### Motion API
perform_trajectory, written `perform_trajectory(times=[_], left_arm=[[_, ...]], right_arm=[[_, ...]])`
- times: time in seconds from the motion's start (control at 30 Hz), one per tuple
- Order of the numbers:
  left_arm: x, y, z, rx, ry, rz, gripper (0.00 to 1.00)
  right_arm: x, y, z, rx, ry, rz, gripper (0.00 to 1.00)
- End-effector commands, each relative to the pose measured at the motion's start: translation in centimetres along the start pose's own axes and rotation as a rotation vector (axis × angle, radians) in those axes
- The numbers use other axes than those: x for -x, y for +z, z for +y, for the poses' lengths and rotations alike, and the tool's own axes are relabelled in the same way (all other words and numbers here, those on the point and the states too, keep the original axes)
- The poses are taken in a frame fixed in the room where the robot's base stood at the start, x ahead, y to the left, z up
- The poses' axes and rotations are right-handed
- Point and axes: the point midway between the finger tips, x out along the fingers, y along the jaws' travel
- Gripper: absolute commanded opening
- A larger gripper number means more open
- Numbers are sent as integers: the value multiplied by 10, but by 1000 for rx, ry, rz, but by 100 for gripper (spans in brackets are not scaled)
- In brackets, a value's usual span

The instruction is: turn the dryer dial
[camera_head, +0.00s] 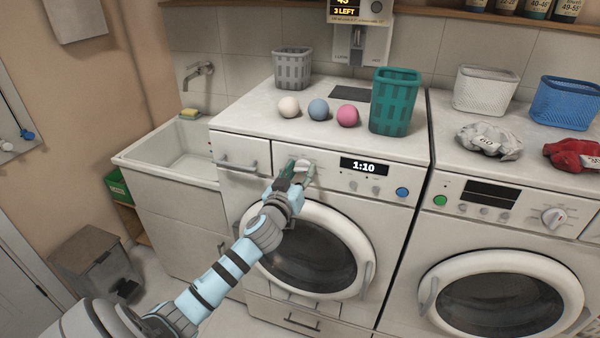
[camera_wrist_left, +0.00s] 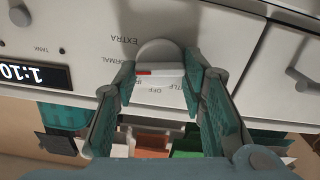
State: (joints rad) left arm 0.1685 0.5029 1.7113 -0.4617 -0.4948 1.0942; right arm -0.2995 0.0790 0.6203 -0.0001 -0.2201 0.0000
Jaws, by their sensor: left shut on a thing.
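The dryer (camera_head: 400,150) is the left white machine, with a display (camera_head: 364,166) reading 1:10. Its pale dial (camera_head: 306,165) is at the left of the control panel. My left gripper (camera_head: 296,173) is at the dial. In the left wrist view, upside down, the dial (camera_wrist_left: 160,52) has a raised grip bar with a red mark toward its left end. The fingers of my left gripper (camera_wrist_left: 160,76) are on both sides of this bar, shut on it. Labels EXTRA, NORMAL and OFF show around it; others are partly hidden by the fingers. My right gripper is not in view.
Three dryer balls (camera_head: 318,110), a teal basket (camera_head: 395,102) and a grey basket (camera_head: 292,68) stand on the dryer top. A blue button (camera_head: 402,192) is right of the display. The washer (camera_head: 500,240) stands close on the right, a sink (camera_head: 180,150) on the left.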

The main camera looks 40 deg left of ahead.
Motion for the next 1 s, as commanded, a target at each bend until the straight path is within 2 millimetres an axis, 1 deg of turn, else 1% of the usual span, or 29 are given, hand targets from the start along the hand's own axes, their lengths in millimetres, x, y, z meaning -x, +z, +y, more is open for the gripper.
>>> perform_trajectory(times=[0.17, 0.37, 0.57, 1.0], left_arm=[[0, 0, 0, -12, 1, 0, 10], [0, 0, 0, -79, 0, 0, 10], [0, 0, 1, -209, 0, -1, 10], [0, 0, 2, -551, -1, 0, 10]], right_arm=[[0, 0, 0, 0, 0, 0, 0], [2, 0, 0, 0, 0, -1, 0], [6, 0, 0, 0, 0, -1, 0], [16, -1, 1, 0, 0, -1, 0]])
